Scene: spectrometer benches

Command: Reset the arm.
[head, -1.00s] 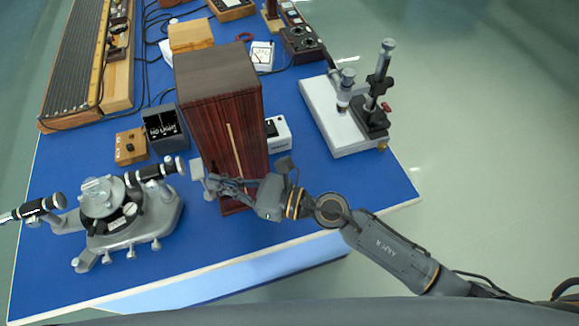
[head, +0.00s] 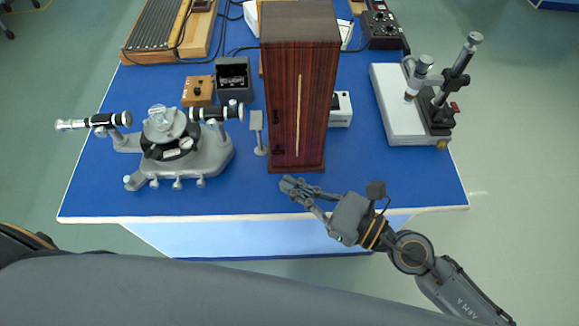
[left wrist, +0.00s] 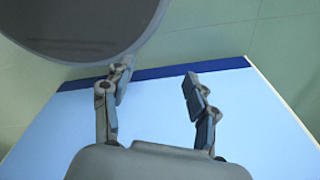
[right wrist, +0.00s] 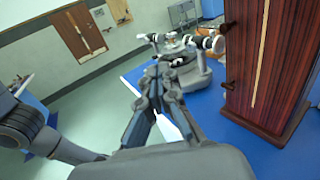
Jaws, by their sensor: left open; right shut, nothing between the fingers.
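My right gripper (head: 290,186) is at the front edge of the blue table in the head view, just in front of the tall wooden cabinet, apart from it. Its fingers are shut with nothing between them, as the right wrist view also shows (right wrist: 158,84). My left gripper (left wrist: 156,82) is open and empty in the left wrist view, with the table's pale front side beyond it. A large dark round shape hides part of that view at upper left. The left gripper is not visible in the head view.
The tall wooden cabinet (head: 298,100) stands near the table's front. A grey spectrometer (head: 180,150) with two telescopes is left of it, and a small lamp-like stand (head: 258,135) is between them. A microscope stand (head: 405,110) is at right. The blue tabletop (head: 400,180) is clear at front right.

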